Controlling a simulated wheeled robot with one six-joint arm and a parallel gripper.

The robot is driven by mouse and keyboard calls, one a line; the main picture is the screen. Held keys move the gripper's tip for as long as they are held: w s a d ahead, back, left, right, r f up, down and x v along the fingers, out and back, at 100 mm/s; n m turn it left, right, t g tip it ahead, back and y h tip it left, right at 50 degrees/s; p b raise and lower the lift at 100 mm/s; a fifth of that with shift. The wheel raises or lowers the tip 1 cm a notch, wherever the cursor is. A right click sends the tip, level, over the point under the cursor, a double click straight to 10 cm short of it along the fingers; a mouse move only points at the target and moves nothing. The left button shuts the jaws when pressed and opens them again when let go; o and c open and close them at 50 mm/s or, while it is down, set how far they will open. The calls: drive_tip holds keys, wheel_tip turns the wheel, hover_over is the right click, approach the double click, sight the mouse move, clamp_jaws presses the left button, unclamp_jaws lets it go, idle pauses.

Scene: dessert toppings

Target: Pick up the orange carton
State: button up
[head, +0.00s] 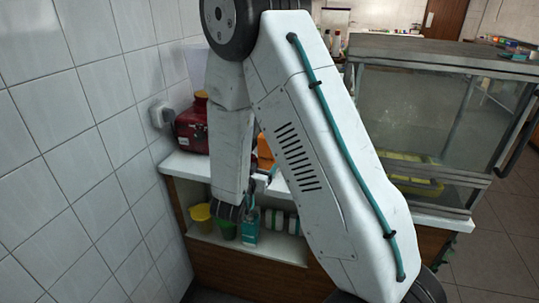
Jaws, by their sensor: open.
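An orange object (265,152), likely the orange carton, stands on the white counter behind my arm. Only a narrow orange strip shows between two links of my arm, so its full shape and front are hidden.
A dark red container (192,130) stands left on the counter (187,166). Below, a shelf (205,233) holds a yellow cup (201,213), a green cup (227,230), a teal carton (250,228) and pale-and-green containers (273,220). A glass case (410,110) stands right; a tiled wall bounds the left.

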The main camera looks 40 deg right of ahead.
sight(269, 154)
drive_tip(key=shift+s+d+f+h, duration=0.25)
drive_tip(key=shift+s+d+h, duration=0.1)
drive_tip(key=shift+s+h, duration=0.3)
drive_tip(key=shift+w+d+h, duration=0.2)
drive_tip(key=shift+d+h, duration=0.05)
drive_tip(key=shift+d, duration=0.1)
drive_tip(key=x, duration=0.7)
drive_tip(key=shift+w+a, duration=0.1)
drive_tip(key=shift+c, duration=0.3)
drive_tip(key=c, duration=1.2)
drive_tip(key=shift+r, duration=0.15)
